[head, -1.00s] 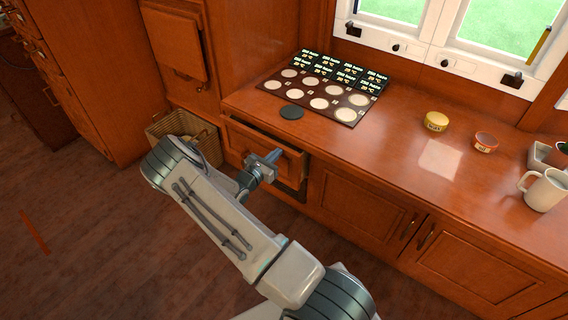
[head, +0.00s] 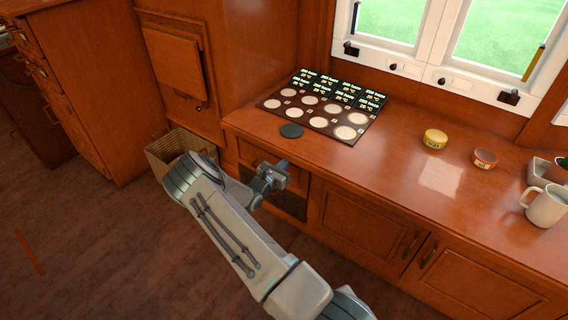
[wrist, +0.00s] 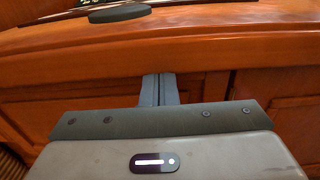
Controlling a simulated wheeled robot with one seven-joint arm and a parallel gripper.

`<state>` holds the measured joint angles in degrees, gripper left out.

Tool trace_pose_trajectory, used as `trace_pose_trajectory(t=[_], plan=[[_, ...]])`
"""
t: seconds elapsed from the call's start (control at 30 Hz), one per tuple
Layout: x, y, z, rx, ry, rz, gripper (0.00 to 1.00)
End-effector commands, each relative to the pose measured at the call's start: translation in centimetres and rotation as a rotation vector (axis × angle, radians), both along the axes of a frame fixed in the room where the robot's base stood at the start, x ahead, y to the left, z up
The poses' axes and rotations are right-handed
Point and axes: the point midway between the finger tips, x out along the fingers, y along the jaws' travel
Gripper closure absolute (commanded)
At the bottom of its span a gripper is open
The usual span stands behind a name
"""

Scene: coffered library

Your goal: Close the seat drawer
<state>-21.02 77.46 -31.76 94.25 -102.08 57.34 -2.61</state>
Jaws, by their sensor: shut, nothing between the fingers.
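The seat drawer (head: 248,153) is a wooden front under the left end of the bench top. In the head view it looks about flush with the cabinet face, with no open gap seen; my arm hides part of it. My gripper (head: 281,168) is shut and empty at the drawer front, fingers pointing at it. In the wrist view the shut grey fingers (wrist: 160,88) reach to the wooden front just under the bench edge. Whether they touch it I cannot tell for certain.
The bench top (head: 385,165) holds a panel of pale discs (head: 323,105), a dark round disc (head: 291,131), a yellow tin (head: 435,139), an orange tin (head: 484,159) and a white mug (head: 544,206). A wicker basket (head: 178,146) stands left of the drawer.

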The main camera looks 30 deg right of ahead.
Motion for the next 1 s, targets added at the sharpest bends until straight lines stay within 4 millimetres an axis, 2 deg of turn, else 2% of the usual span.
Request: trace_pose_trajectory(t=[0.03, 0.17, 0.37, 0.5, 0.7, 0.83, 1.0], plan=[[0.2, -0.7, 0.5, -0.006, -0.007, -0.004, 1.00], [-0.2, -0.2, 0.6, -0.006, -0.007, -0.007, 1.00], [-1.4, 3.5, 0.6, -0.003, -0.002, 0.001, 1.00], [-3.1, 6.8, 0.5, -0.003, -0.001, 0.002, 1.00], [-5.2, 10.1, 0.4, -0.003, -0.003, -0.002, 1.00], [-5.9, 11.3, 0.3, -0.002, -0.002, -0.005, 1.00], [-6.3, 12.0, 0.2, -0.004, -0.002, -0.007, 1.00]])
